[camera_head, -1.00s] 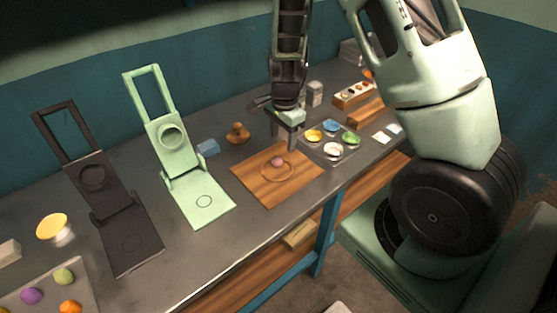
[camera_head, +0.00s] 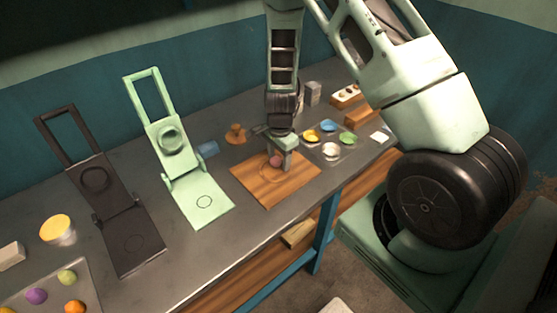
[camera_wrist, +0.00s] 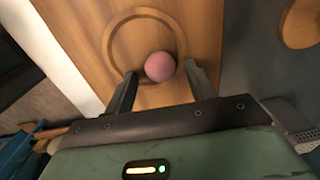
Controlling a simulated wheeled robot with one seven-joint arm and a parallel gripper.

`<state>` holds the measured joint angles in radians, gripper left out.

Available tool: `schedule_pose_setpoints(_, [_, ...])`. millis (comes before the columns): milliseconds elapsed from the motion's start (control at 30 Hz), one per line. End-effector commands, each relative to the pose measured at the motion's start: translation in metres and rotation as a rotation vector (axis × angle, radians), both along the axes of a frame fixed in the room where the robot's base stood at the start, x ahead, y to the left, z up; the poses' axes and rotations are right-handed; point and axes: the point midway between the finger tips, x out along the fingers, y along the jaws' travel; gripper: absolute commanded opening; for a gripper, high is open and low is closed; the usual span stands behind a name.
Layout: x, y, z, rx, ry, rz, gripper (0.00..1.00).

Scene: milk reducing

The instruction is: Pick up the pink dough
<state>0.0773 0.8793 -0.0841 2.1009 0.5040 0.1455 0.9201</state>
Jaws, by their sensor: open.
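The pink dough (camera_head: 276,160) is a small ball on the wooden board (camera_head: 258,190). In the wrist view the pink dough (camera_wrist: 160,66) lies inside a round groove cut in the board (camera_wrist: 205,25). My gripper (camera_head: 279,163) is low over the board at the dough. In the wrist view my gripper (camera_wrist: 158,82) is open, with one finger on each side just short of the ball. The ball appears in front of the gap between the fingertips, and I see no contact. In the head view the fingers partly overlap the dough.
A green press (camera_head: 200,200) and a black press (camera_head: 130,240) stand open on the left. A tray with coloured bowls (camera_head: 348,138) is right of the board.

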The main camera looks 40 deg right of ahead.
Motion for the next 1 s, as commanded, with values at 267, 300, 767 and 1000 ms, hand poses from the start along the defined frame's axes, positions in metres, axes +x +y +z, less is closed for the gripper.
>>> schedule_pose_setpoints(267, [0.000,0.000,0.000,0.000,0.000,0.000,0.09])
schedule_pose_setpoints(300, [0.000,0.000,0.000,0.000,0.000,0.000,0.09])
schedule_pose_setpoints(767, [0.001,0.001,0.024,-0.001,-0.004,0.003,0.09])
schedule_pose_setpoints(1000, [0.001,0.001,0.071,-0.001,-0.005,0.002,0.09])
